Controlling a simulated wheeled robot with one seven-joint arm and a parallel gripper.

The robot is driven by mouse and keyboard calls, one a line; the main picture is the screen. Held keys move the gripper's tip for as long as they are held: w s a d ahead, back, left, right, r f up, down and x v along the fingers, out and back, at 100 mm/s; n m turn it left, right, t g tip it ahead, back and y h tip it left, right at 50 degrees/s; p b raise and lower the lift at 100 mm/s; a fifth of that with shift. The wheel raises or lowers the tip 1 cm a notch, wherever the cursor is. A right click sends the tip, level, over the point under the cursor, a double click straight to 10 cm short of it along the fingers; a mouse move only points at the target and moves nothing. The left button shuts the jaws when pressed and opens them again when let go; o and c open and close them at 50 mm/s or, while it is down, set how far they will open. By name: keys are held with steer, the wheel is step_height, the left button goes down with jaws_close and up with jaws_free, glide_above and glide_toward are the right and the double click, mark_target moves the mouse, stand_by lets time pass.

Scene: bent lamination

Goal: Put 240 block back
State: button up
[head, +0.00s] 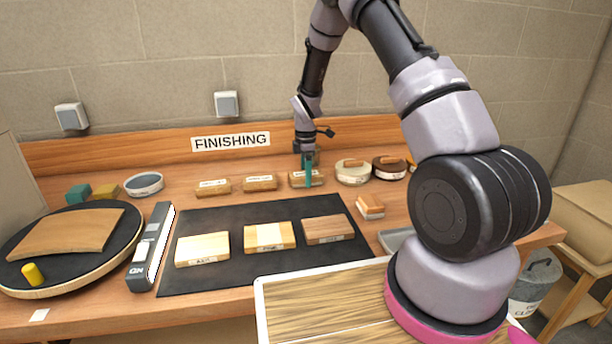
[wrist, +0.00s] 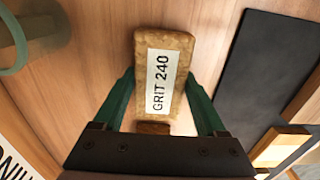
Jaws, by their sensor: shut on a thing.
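The 240 block is a brown cork-like block with a white "GRIT 240" label; in the wrist view the block (wrist: 180,45) lies between my green fingers. In the head view the same block (head: 298,180) is at the right end of a row of three similar blocks, behind the dark mat. My gripper (head: 307,175) reaches down over it from behind, and it also shows in the wrist view (wrist: 165,105), shut on the block's sides. Whether the block touches the bench or hangs just above it is unclear.
Two similar blocks (head: 213,187) (head: 261,183) stand left of it. Round tins (head: 353,172) (head: 389,168) stand close on the right. The dark mat (head: 210,278) in front carries three wood samples (head: 202,249) (head: 269,236) (head: 328,229). A "FINISHING" sign (head: 231,141) is on the backboard behind.

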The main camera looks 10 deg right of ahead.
steer(key=shift+f, duration=0.2)
steer(key=o, duration=1.2)
steer(key=shift+o, duration=0.2)
steer(key=s+d+r+m+t, duration=0.1)
steer(key=s+r+m, duration=0.2)
steer(key=r, duration=0.9)
steer(key=s+d+r+m+t, duration=0.1)
steer(key=s+r+m, duration=0.1)
steer(key=r, duration=1)
steer(key=s+d+r+m+t, duration=0.1)
steer(key=s+r+m, duration=0.4)
steer(key=s, duration=0.4)
steer(key=s+d+r+m+t+y, duration=0.1)
steer(key=s+r+m+t, duration=0.1)
steer(key=s+r+m, duration=0.3)
steer(key=s+d+r+m+t+y, duration=0.1)
steer(key=s+r+m, duration=0.4)
steer(key=s, duration=0.8)
steer(key=shift+d+r+m+t, duration=0.3)
steer(key=shift+m+t, duration=0.3)
steer(key=shift+m, duration=0.5)
steer(key=shift+s, duration=0.1)
